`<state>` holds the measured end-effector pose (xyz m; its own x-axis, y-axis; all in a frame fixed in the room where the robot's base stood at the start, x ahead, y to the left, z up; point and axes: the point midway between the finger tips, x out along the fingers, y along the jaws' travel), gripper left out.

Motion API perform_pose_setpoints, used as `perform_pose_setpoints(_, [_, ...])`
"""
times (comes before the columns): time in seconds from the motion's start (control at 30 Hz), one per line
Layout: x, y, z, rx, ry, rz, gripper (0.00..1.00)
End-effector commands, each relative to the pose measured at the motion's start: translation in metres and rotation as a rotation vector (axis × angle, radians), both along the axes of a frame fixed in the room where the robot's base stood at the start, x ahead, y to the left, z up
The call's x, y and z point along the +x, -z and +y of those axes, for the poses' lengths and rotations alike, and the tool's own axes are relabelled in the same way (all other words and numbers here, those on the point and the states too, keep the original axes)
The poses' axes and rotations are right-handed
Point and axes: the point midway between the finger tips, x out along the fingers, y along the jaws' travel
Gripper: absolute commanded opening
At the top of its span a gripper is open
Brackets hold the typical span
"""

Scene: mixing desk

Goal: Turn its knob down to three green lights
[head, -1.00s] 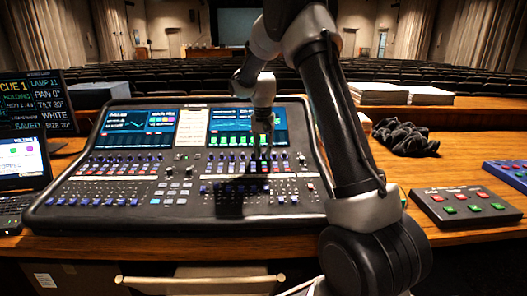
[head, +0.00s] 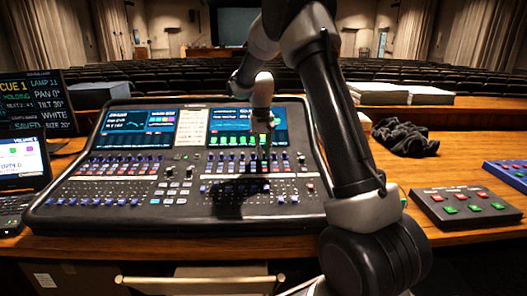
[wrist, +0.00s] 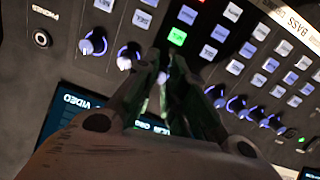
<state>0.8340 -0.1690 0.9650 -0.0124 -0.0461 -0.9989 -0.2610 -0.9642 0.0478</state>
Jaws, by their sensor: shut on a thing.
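The black mixing desk (head: 170,205) fills the middle of the head view, with knobs, faders and two lit screens. My gripper (head: 263,153) points down onto the knob row below the right screen (head: 225,139), which shows several green bars. In the wrist view my gripper (wrist: 176,72) is shut on a knob (wrist: 163,76) in a row of blue-lit knobs. The fingers hide most of that knob, so its pointer cannot be read. A green-lit button (wrist: 177,36) is just beyond the fingertips.
Neighbouring knobs (wrist: 129,55) stand close on both sides of the fingers. A laptop (head: 22,165) is at the left of the desk. A grey button box (head: 465,208), a black crumpled cloth (head: 404,138) and white paper stacks (head: 400,93) are at the right.

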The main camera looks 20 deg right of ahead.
Motion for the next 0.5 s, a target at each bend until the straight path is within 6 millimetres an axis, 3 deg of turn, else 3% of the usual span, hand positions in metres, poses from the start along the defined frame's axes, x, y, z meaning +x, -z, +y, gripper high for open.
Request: perform_pose_setpoints(0.5, [-0.0006, 0.0, 0.0004, -0.02, -0.211, 0.01, 0.0])
